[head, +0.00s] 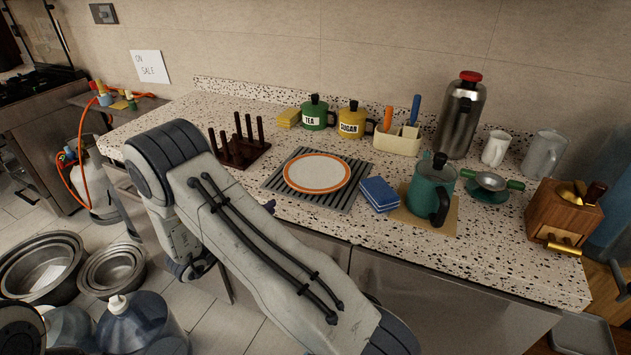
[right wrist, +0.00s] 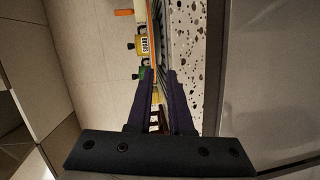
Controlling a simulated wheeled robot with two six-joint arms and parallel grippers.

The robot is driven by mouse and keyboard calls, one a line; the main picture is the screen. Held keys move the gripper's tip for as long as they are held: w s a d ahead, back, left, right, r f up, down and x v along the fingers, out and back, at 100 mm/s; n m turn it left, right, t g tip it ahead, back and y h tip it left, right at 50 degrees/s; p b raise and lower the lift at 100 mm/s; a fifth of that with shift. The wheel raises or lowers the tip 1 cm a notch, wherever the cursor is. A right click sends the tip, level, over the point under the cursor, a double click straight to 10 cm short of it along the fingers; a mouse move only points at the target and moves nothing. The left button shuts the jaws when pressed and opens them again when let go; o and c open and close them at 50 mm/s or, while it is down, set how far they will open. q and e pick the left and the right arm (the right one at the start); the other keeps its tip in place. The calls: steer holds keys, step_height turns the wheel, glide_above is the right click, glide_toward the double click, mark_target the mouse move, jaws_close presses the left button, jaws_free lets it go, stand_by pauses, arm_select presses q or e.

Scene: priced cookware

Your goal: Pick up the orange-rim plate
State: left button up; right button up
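The orange-rim plate (head: 317,172) is white with an orange ring and lies flat on a dark ribbed mat (head: 281,188) on the speckled counter. My right gripper (head: 269,206) is mostly hidden behind its arm in the head view; only a dark fingertip shows by the counter's front edge, in front of the mat and apart from the plate. In the right wrist view its two dark fingers (right wrist: 164,76) stand apart with a narrow empty gap, and the plate shows only as a thin edge-on strip beyond them. My left gripper is not in view.
A blue sponge stack (head: 379,194) and a teal pot (head: 431,188) stand right of the plate. A dark peg rack (head: 240,150) stands left. Tea (head: 315,113) and sugar (head: 351,121) canisters are behind. The counter's front strip is mostly clear.

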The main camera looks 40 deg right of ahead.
mark_target(311, 193)
steer(key=s+d, duration=0.1)
steer(key=d, duration=0.1)
steer(key=s+d+g+h, duration=0.1)
steer(key=d, duration=0.1)
steer(key=s+d+g, duration=0.1)
steer(key=d, duration=0.1)
steer(key=shift+d+h+p, duration=0.1)
steer(key=shift+h+p, duration=0.2)
steer(key=shift+p, duration=0.05)
steer(key=d+p, duration=0.1)
steer(key=d, duration=0.3)
steer(key=shift+w+d, duration=0.1)
steer(key=shift+d, duration=0.65)
jaws_close()
steer(key=shift+w, duration=0.1)
stand_by(0.3)
